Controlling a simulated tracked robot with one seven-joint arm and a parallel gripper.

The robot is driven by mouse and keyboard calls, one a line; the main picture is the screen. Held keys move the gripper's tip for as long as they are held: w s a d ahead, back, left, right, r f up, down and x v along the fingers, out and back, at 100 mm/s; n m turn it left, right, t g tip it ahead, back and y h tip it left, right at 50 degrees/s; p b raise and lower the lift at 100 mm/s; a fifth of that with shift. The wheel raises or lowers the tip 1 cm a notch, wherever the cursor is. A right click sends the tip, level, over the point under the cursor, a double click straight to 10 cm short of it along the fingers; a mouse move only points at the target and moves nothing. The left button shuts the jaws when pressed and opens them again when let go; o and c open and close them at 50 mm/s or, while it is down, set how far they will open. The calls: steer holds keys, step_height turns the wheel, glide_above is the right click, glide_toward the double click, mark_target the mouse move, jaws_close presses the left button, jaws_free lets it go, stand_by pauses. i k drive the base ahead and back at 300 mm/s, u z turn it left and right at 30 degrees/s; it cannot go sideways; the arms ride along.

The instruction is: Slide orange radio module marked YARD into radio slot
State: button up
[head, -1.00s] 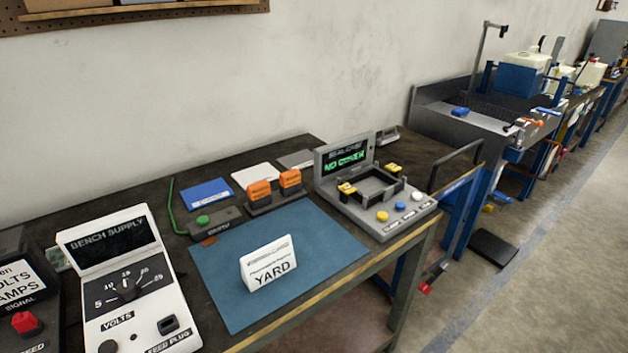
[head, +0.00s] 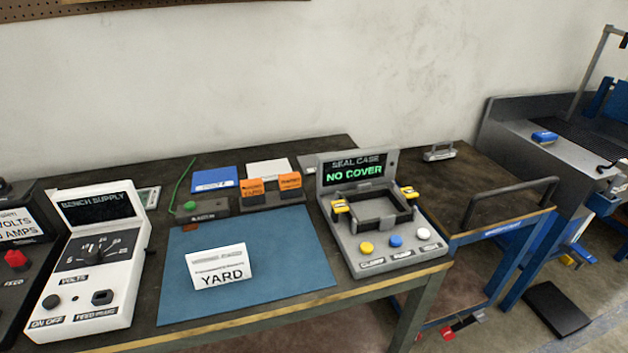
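Two orange modules stand side by side in a dark holder at the back of the bench, behind the blue mat. The left orange module (head: 252,189) has a label that seems to read YARD, though it is small. The right orange module (head: 289,183) has a label too small to read surely. A white folded card marked YARD (head: 219,266) stands on the blue mat (head: 290,270). I cannot make out a radio slot in this view. My gripper is not in view.
A grey seal case station (head: 385,225) reading NO COVER stands right of the mat, with yellow clamps and buttons. A white bench supply (head: 98,255) stands at left. A small box with a green button (head: 190,206) and green wire sits behind the mat. The mat's right half is clear.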

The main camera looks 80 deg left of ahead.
mark_target(254, 186)
steer(key=u, duration=0.25)
steer(key=i, duration=0.2)
steer(key=u, duration=3.15)
steer(key=i, duration=1)
steer(key=z, duration=0.2)
steer(key=k, duration=0.65)
